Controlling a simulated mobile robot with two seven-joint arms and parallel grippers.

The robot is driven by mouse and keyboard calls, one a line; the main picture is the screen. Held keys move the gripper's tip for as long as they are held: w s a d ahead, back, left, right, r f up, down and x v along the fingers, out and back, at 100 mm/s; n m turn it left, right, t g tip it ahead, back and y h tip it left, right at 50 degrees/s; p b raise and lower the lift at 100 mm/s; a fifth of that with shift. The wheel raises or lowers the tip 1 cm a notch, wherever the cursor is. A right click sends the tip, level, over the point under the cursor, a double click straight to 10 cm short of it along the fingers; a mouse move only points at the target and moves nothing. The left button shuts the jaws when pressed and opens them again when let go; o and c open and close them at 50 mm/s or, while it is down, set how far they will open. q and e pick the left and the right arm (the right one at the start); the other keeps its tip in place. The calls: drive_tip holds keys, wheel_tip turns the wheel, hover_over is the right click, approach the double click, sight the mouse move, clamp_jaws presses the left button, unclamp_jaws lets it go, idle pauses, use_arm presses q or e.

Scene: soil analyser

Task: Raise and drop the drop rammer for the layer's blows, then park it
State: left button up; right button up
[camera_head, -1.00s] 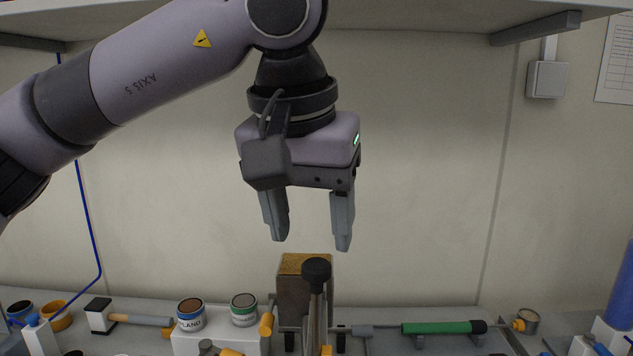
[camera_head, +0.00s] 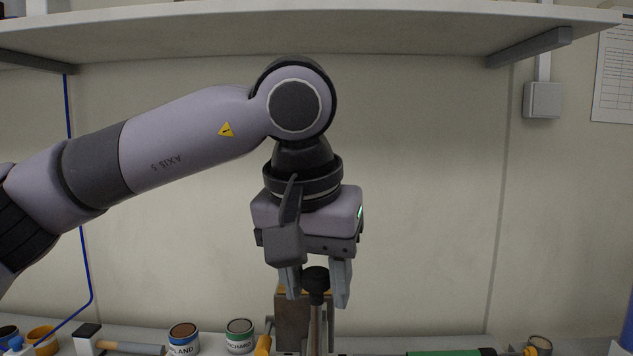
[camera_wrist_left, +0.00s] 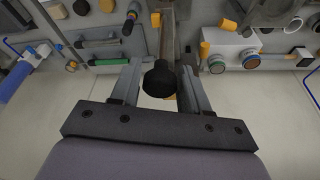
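The drop rammer (camera_head: 316,279) stands upright at the bench's centre, with a black knob on top of a thin rod. My left gripper (camera_head: 317,298) points down, with its fingers apart on either side of the knob. In the left wrist view the knob (camera_wrist_left: 159,80) sits between the two open fingers (camera_wrist_left: 162,100), with a gap visible on each side. The rammer's lower part is cut off in the head view. My right gripper is not in view.
A wooden block (camera_head: 292,318) stands behind the rod. Labelled cans (camera_head: 184,339) and (camera_head: 239,336) stand to the left. A green-handled tool (camera_head: 445,353) lies to the right. A shelf (camera_head: 400,32) spans above the arm.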

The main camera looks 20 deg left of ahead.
use_arm(q)
drive_tip(key=c, duration=0.5)
wheel_tip(320, 180, up, 7)
drive_tip(key=p, duration=0.7)
drive_tip(key=shift+r, duration=0.15)
drive_tip(key=shift+c, duration=0.2)
drive_tip(key=shift+r+p, duration=0.35)
drive_tip(key=shift+r, duration=0.05)
drive_tip(key=shift+f, duration=0.1)
